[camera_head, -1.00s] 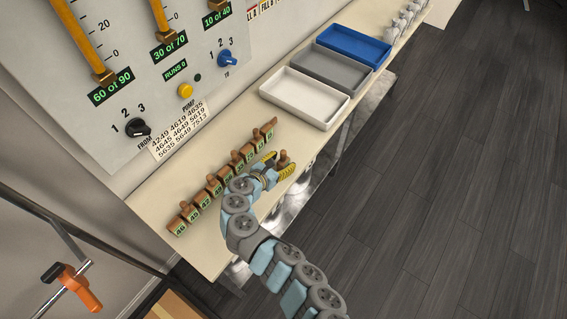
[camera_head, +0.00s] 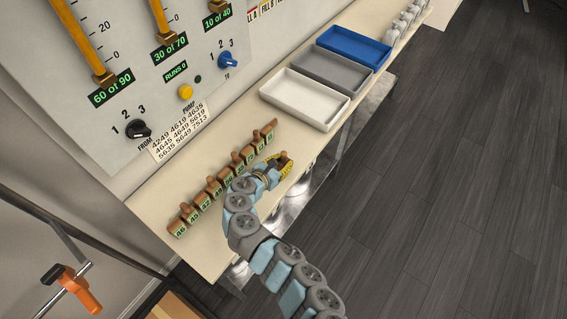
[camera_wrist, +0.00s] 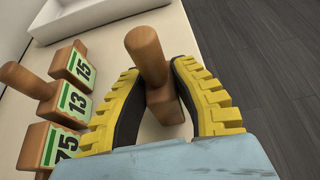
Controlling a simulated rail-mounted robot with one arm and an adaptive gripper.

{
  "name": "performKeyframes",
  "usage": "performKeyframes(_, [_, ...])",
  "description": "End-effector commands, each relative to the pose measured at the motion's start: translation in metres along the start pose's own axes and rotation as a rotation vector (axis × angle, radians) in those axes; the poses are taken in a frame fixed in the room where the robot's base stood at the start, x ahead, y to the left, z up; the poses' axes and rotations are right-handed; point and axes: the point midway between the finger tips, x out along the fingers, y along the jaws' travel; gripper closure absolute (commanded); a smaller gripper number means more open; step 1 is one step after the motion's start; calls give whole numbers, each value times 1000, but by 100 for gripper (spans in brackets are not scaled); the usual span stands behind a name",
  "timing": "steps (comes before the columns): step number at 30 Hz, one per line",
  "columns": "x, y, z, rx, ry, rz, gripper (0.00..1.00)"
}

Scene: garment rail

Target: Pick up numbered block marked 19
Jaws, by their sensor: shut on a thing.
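My gripper (camera_wrist: 160,105) has its yellow ridged fingers closed around a wooden block with a round peg handle (camera_wrist: 146,55) in the wrist view. The number on this held block faces away or is covered, so I cannot read it. In the head view my gripper (camera_head: 278,168) is at the right end of the row, near the shelf's front edge, with the held block's peg (camera_head: 284,156) between the fingertips. In the wrist view, blocks marked 15 (camera_wrist: 82,70), 13 (camera_wrist: 72,104) and 75 (camera_wrist: 66,144) stand to the left, apart from the gripper.
A row of numbered wooden blocks (camera_head: 213,187) runs along the cream shelf (camera_head: 160,200). White (camera_head: 318,118), grey (camera_head: 326,62) and blue (camera_head: 352,36) trays stand farther along it. A control panel (camera_head: 120,90) rises behind. Bare shelf lies between the row and the white tray.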

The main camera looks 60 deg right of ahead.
Motion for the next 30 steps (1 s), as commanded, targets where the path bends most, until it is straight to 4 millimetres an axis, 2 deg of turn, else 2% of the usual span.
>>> performKeyframes(5, [-3, 0, 7, -1, 0, 1, 100])
performKeyframes(10, [-14, 1, 33, 1, -3, 2, 100])
performKeyframes(30, [-72, -46, 73, -1, -1, 1, 100])
